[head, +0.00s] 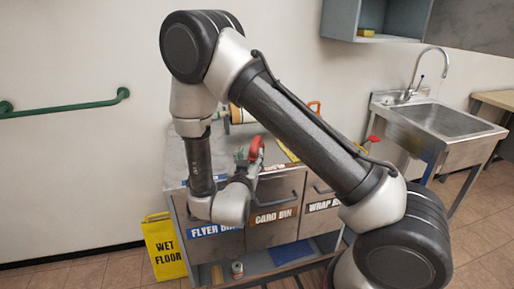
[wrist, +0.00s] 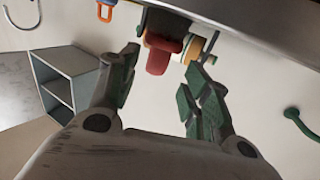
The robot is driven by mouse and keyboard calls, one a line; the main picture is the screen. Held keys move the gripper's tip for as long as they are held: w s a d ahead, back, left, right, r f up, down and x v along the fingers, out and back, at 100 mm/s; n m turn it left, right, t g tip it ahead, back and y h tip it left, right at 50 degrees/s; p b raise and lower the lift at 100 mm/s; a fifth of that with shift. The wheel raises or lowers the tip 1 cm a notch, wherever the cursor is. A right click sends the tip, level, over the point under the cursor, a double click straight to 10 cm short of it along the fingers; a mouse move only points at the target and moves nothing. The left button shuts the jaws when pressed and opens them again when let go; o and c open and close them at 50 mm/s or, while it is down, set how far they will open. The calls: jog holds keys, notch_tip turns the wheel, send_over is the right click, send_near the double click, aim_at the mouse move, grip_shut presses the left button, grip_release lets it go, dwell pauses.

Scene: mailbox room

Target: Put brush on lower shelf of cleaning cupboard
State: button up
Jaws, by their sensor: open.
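No brush can be made out for sure. A red rounded piece (head: 256,149), perhaps a handle, stands over the metal cabinet's top, close to my gripper (head: 243,167). In the wrist view, which is upside down, the red piece (wrist: 162,55) shows beyond and between the tips of my gripper (wrist: 164,82). The fingers are apart with nothing held. A grey open wall cupboard (head: 340,20), likely the cleaning cupboard, hangs at upper right with a yellow block (head: 367,32) inside. It also shows in the wrist view (wrist: 62,80) with a shelf board.
The metal cabinet (head: 283,233) has labelled bin fronts. A cream roll (head: 238,116) and an orange loop (head: 314,106) are behind my arm. A yellow wet-floor sign (head: 164,248) stands at left, a sink (head: 440,120) at right, and a green rail (head: 65,107) on the wall.

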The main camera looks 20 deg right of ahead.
aim_at(254, 148)
jog(key=x, duration=0.8)
jog(key=shift+s+d+r, duration=0.15)
jog(key=shift+d+r, duration=0.05)
jog(key=shift+r, duration=0.15)
jog(key=shift+c, duration=0.4)
grip_shut()
